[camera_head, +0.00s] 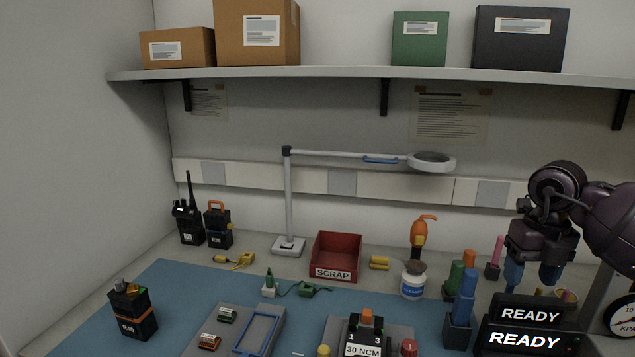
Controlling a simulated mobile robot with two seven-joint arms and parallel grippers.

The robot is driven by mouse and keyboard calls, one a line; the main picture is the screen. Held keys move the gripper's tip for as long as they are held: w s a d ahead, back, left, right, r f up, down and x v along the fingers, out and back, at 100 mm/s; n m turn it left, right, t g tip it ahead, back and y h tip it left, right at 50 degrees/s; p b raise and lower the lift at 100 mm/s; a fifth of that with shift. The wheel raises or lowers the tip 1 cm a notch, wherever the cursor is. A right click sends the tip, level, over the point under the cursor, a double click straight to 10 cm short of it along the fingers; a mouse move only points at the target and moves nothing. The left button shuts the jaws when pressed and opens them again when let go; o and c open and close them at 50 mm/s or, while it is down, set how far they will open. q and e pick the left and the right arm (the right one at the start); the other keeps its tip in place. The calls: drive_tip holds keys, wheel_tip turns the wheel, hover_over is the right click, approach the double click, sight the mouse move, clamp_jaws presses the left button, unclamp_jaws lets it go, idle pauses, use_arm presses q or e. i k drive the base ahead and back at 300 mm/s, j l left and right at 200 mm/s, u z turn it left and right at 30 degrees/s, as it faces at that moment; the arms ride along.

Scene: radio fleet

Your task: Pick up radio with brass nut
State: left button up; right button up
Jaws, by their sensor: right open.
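A dark radio (134,314) with an orange band and a label stands upright at the left front of the blue mat. Small orange and yellowish parts show on its top; I cannot tell for sure which is a brass nut. A second radio with a tall antenna (188,224) and a third with an orange loop on top (218,229) stand at the back left. My right gripper (532,275) is open and empty, pointing down above the READY boxes at the far right, well away from the radios. My left gripper is out of view.
A grey tray (268,343) and a 30 NCM device (364,338) are in front. READY boxes (531,338) stand at right. A shelf (350,73) hangs above.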

sight(134, 315)
drive_tip(key=k+l, duration=0.1)
drive_tip(key=k, duration=0.35)
drive_tip(key=k+l, duration=0.1)
drive_tip(key=k, duration=0.35)
